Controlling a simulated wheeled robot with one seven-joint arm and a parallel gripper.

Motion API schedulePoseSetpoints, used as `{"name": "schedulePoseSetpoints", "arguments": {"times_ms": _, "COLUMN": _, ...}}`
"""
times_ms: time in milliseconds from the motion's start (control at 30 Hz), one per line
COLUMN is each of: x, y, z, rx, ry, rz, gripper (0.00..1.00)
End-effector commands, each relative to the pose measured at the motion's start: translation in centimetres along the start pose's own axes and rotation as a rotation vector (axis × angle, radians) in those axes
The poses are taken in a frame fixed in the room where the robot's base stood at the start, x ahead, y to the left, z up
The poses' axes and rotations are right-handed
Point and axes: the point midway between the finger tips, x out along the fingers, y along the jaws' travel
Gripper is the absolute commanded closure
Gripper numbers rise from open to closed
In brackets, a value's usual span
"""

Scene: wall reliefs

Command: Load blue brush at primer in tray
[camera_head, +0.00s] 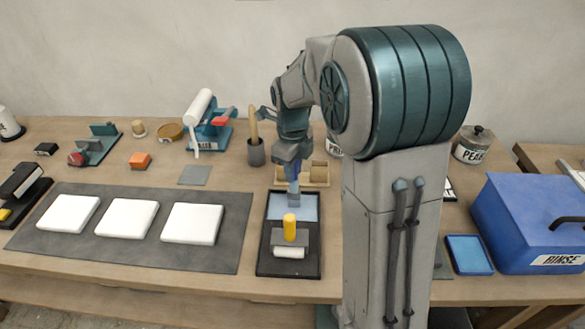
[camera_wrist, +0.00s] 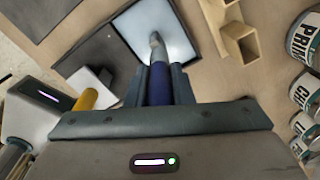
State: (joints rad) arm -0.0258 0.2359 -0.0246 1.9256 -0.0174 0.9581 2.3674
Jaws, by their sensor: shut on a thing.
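My gripper (camera_head: 293,178) points down over the back part of a black tray (camera_head: 262,240). It is shut on the blue brush, whose blue handle (camera_wrist: 159,85) shows between the fingers in the wrist view. The brush's tip points at the pale primer (camera_wrist: 178,38) in the tray, which also shows in the head view (camera_head: 305,205). The tip overlaps the primer in the picture; I cannot tell whether it touches.
Three white tiles (camera_head: 127,219) lie on a grey mat left of the tray. A wooden divided holder (camera_wrist: 238,40) is behind the tray, with labelled cans (camera_wrist: 304,42) beside it. A blue RINSE box (camera_head: 530,225) stands at right. My arm hides part of the table.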

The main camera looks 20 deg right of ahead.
Motion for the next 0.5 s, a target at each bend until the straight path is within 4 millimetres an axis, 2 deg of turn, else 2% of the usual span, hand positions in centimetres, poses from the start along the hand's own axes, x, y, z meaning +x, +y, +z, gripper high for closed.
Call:
{"name": "schedulePoseSetpoints", "arguments": {"times_ms": 233, "x": -0.2, "y": 0.1, "z": 0.0, "rx": -0.001, "ry": 0.002, "rz": 0.002, "gripper": 1.00}}
{"name": "schedulePoseSetpoints", "arguments": {"times_ms": 500, "x": -2.3, "y": 0.0, "z": 0.0, "rx": -0.001, "ry": 0.001, "rz": 0.001, "gripper": 1.00}}
